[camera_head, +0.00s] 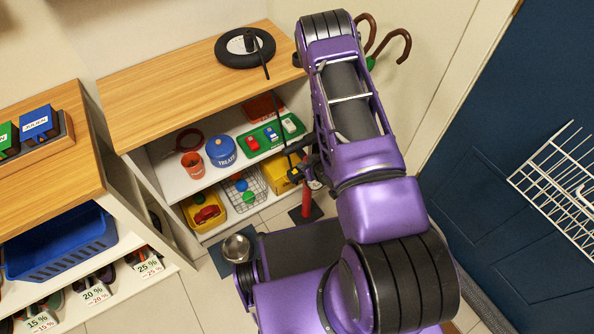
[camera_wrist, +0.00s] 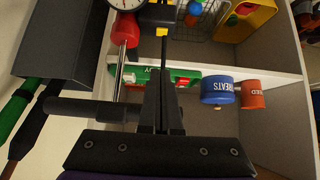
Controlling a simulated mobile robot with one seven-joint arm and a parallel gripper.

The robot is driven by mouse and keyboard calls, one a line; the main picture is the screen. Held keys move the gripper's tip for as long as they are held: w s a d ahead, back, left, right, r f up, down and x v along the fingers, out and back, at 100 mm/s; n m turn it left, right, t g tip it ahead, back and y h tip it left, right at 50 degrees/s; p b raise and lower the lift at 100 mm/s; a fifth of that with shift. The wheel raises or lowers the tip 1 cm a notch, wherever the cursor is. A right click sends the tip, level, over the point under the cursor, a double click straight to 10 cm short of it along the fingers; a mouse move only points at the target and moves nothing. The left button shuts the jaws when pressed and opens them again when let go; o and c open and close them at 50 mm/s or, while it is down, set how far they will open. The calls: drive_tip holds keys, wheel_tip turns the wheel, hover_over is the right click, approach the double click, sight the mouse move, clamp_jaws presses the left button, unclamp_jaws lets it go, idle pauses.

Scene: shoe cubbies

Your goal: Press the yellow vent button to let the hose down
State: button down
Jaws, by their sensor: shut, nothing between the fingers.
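A small yellow button (camera_wrist: 161,31) shows in the wrist view, just beyond my fingertips in the picture. My gripper (camera_wrist: 161,42) is shut and empty, its two dark fingers side by side and pointing at the button. I cannot tell whether the tips touch it. A round white-faced gauge (camera_wrist: 125,3) and a red pump barrel (camera_wrist: 124,32) are left of the fingertips. In the head view the red barrel (camera_head: 305,198) stands upright on the floor beside the cubby, partly behind my arm. A black hose-like line (camera_head: 264,66) hangs from the wheel on the cabinet top.
A small wheel (camera_head: 245,47) lies on the wooden cabinet top. Cubby shelves near the gripper hold a blue treats tin (camera_head: 221,152), an orange pot (camera_head: 192,165), a green tray (camera_head: 272,137) and a wire basket (camera_head: 244,195). A metal bowl (camera_head: 236,248) sits on the floor.

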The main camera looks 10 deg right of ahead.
drive_tip(key=b, duration=0.1)
hover_over(295, 172)
drive_tip(key=s, duration=0.1)
wheel_tip(295, 172, down, 4)
drive_tip(key=shift+d+f, duration=0.15)
drive_tip(key=shift+f, duration=0.05)
drive_tip(key=shift+s+f, duration=0.2)
drive_tip(key=shift+f, duration=1)
drive_tip(key=shift+f+b, duration=0.3)
drive_tip(key=shift+f, duration=0.25)
